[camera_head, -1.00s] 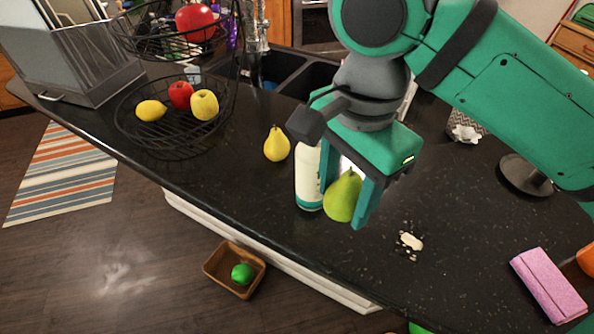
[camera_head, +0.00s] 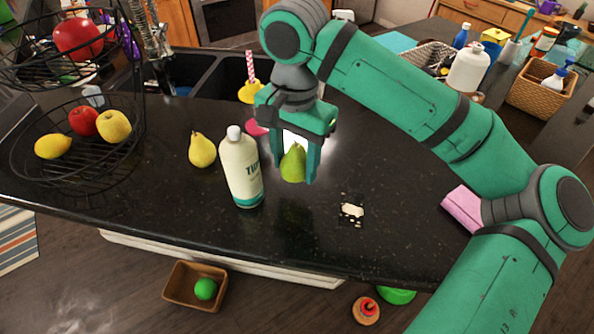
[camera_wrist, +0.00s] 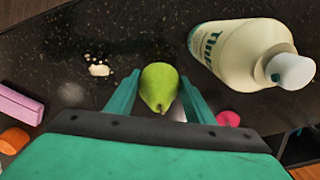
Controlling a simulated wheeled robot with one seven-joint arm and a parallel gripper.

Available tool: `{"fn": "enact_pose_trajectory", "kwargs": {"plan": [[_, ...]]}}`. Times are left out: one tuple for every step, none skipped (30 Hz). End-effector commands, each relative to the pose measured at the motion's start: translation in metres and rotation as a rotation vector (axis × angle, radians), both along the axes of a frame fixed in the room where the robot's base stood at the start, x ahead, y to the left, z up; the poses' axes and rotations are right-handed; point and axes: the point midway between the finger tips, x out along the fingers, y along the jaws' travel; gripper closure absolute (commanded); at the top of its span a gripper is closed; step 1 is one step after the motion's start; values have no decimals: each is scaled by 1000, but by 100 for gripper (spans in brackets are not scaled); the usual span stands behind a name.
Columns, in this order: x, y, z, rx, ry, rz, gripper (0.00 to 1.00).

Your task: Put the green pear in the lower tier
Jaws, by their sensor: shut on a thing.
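The green pear (camera_head: 293,163) is between the fingers of my gripper (camera_head: 296,168), held above the dark counter. In the wrist view the pear (camera_wrist: 159,87) sits between both teal fingers (camera_wrist: 158,95). The two-tier black wire basket stands at the left in the head view. Its lower tier (camera_head: 38,190) holds a lemon (camera_head: 52,146), a red apple (camera_head: 83,121) and a yellow apple (camera_head: 113,126). Its upper tier (camera_head: 40,78) holds a large red fruit (camera_head: 78,39). My gripper is to the right of the basket, well apart from it.
A white bottle (camera_head: 241,168) and a yellow pear (camera_head: 202,150) stand between my gripper and the basket. The sink (camera_head: 217,77) lies behind. A pink block (camera_head: 461,208) is at the right.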

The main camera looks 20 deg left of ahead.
Motion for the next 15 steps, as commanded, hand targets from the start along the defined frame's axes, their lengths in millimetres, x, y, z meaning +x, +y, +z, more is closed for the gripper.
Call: {"fn": "enact_pose_trajectory", "kwargs": {"plan": [[4, 0, -5, -1, 1, -2, 77], [6, 0, -7, -1, 0, -1, 77], [7, 0, -9, 0, 0, 0, 77], [8, 1, -10, 0, 0, 1, 77], [9, 1, -11, 1, 0, 1, 77], [10, 1, -12, 1, 1, 1, 77], [11, 1, -13, 1, 1, 1, 77], [12, 1, -15, 1, 1, 0, 77], [15, 1, -18, 0, 1, 0, 77], [17, 1, -21, 0, 1, 0, 77], [18, 1, -25, -1, 1, 1, 77], [17, 0, -31, -2, 1, 2, 77], [17, 1, -36, -1, 1, 2, 77], [17, 1, -40, -1, 1, 2, 77], [17, 1, -45, -2, 0, 2, 77]]}}
